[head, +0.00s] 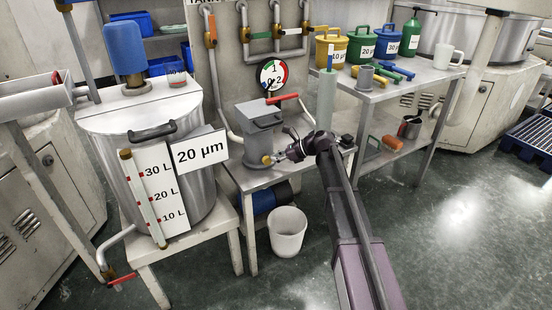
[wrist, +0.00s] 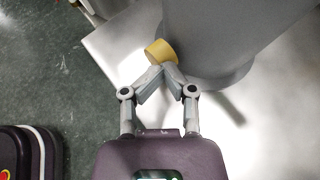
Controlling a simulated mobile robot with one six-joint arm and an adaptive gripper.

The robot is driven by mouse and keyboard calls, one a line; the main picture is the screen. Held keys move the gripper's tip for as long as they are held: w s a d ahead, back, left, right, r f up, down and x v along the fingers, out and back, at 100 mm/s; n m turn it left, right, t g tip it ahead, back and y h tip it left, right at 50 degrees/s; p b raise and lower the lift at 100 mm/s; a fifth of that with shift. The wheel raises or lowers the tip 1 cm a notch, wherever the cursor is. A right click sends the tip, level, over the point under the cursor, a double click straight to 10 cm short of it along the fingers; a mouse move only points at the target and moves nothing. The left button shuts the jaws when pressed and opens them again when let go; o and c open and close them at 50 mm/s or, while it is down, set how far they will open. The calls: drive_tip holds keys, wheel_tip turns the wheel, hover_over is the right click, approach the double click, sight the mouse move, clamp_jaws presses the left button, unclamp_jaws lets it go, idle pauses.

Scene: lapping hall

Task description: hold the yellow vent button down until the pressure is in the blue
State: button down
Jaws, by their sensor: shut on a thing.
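The yellow vent button (head: 267,160) sticks out low on the front of a grey housing (head: 262,130) on the small table. It also shows in the wrist view (wrist: 160,51), on the side of the grey round body (wrist: 215,45). My gripper (head: 281,156) is at the button, its fingertips close together against the button's near side, partly hiding it in the wrist view (wrist: 168,68). The pressure gauge (head: 272,76) stands above the housing, a white dial with coloured bands and numbers. Its needle is too small to read surely.
A white bucket (head: 288,231) is on the floor below. A bench (head: 408,88) with coloured cans stands right.

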drive_tip(key=shift+s+a, duration=0.1)
drive_tip(key=shift+s, duration=0.05)
idle(0.6)
drive_tip(key=p+v, duration=0.6)
drive_tip(key=v, duration=0.8)
drive_tip(key=shift+p, duration=0.35)
drive_tip(key=s+d+f+n+h, duration=0.35)
drive_tip(key=s+n, duration=0.25)
drive_tip(key=s, duration=0.3)
drive_tip(key=s+d+f+n+h+p, duration=0.1)
drive_tip(key=s+d+f+n+h, duration=0.3)
drive_tip(key=s+n, duration=0.45)
drive_tip(key=s+d+f+n+h, duration=0.25)
drive_tip(key=s+n+h, duration=0.2)
drive_tip(key=s, duration=0.55)
wheel_tip(320, 180, up, 31)
drive_tip(key=p, duration=3)
drive_tip(key=shift+d+g, duration=0.4)
drive_tip(key=shift+d, duration=0.05)
